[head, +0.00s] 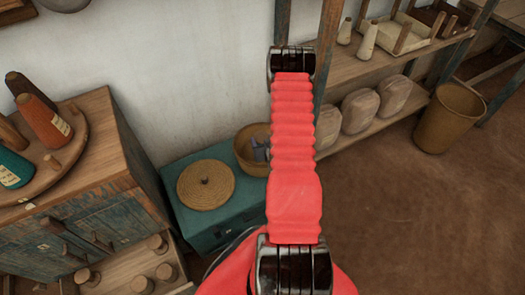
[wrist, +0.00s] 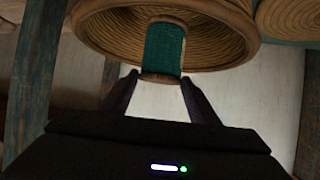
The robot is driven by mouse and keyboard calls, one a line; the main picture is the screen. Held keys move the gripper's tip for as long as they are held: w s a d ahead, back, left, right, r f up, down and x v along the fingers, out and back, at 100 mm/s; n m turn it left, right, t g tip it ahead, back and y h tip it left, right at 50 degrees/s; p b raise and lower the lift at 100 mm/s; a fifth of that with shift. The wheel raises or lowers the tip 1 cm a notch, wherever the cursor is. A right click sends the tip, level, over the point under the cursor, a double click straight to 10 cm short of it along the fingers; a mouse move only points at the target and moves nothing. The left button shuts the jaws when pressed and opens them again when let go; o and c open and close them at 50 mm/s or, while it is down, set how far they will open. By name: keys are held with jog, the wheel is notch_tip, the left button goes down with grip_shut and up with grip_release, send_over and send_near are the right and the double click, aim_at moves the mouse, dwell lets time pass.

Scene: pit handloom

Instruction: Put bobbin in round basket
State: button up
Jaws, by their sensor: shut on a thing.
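The bobbin (wrist: 164,48), wound with teal thread and with a pale wooden end, is between the two dark fingers of my gripper (wrist: 158,78) in the wrist view. My gripper is shut on its near end. The round basket (wrist: 91,33), of coiled tan wicker, opens behind the bobbin, which overlaps its mouth and rim. I cannot tell how deep the bobbin reaches. In the head view the round basket (head: 243,148) stands on a teal chest, partly hidden by my red arm. Small blue-grey shapes show in its mouth, too small to identify; the bobbin cannot be made out there.
A flat round wicker lid (head: 206,185) lies on the teal chest (head: 225,215), left of the basket. A wooden cabinet (head: 95,150) with a round tray of thread cones stands at left. Shelves with pale bundles (head: 360,108) and a tall basket (head: 449,118) are at right.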

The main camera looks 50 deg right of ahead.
jog(key=shift+f, duration=1.2)
jog(key=shift+f, duration=2.05)
jog(key=shift+f, duration=0.1)
jog(key=o, duration=1.6)
jog(key=v, duration=1.2)
